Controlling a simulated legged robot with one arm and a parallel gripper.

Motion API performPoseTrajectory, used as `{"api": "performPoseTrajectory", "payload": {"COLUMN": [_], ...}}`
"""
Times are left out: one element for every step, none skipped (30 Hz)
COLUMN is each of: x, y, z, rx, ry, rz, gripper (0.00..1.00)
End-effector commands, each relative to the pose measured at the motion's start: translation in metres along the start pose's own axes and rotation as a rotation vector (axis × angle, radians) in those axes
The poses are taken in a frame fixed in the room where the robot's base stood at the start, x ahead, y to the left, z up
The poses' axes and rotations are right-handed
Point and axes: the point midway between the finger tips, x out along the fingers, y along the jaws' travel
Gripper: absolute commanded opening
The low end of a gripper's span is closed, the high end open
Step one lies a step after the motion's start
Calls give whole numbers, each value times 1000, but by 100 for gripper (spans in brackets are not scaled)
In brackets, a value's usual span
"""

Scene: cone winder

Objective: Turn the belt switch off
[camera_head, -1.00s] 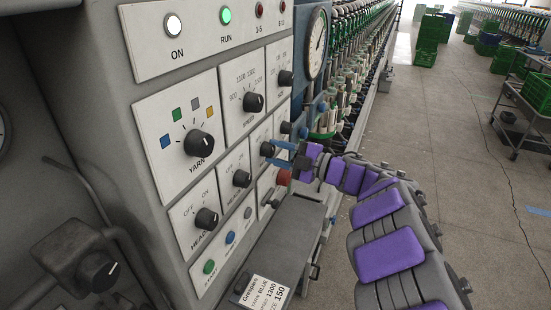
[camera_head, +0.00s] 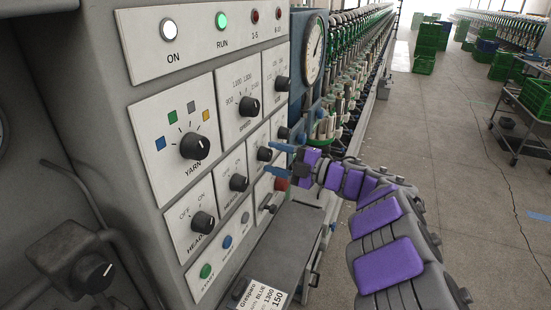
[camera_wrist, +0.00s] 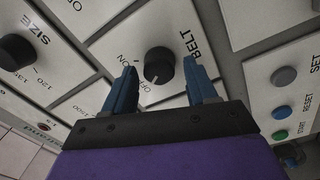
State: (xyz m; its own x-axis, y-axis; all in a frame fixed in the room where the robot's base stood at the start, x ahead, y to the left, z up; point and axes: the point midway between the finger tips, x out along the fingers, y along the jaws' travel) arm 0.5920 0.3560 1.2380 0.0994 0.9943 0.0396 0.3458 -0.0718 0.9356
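The belt switch (camera_wrist: 158,65) is a round black knob on a pale plate lettered BELT, with ON and OFF marks beside it. A white pointer line shows on its lower edge in the wrist view; I cannot tell surely which mark it meets. My gripper (camera_wrist: 162,85) is open, with one blue finger on each side of the knob and visible gaps to it. In the head view my gripper (camera_head: 277,152) is at the right part of the panel, and its fingers partly hide the knobs there.
The SIZE knob (camera_wrist: 16,54) is left of the belt plate in the wrist view. Several push buttons (camera_wrist: 284,76) are to its right. In the head view the green RUN lamp (camera_head: 222,21) is lit. A grey ledge (camera_head: 285,235) lies below my gripper.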

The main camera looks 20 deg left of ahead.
Motion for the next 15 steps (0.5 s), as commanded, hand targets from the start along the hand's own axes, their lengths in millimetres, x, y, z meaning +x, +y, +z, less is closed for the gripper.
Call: {"api": "performPoseTrajectory", "payload": {"x": [1, 2, 2, 3, 4, 4, 5, 5, 4, 3, 1, -2, -5, -9, -16], "y": [0, 0, -1, -1, -1, -1, -1, -1, -1, -1, -1, 0, 0, 0, 1], "z": [1, 1, 1, 1, 1, 1, 1, 1, 1, 1, 1, 1, 2, 2, 2], "rx": [1, 1, 1, 1, 1, 1, 1, 0, 0, 1, 1, 1, 1, 1, 1], "ry": [0, 0, 0, 0, 0, -1, -1, -1, -1, -2, -2, -3, -4, -4, -4], "rz": [0, -1, -1, -1, -2, -2, -2, -2, -2, -2, -2, -2, -2, -1, -1], "gripper": [62, 64, 64, 64, 64, 64, 64, 64, 64, 64, 64, 64, 64, 64, 64]}}
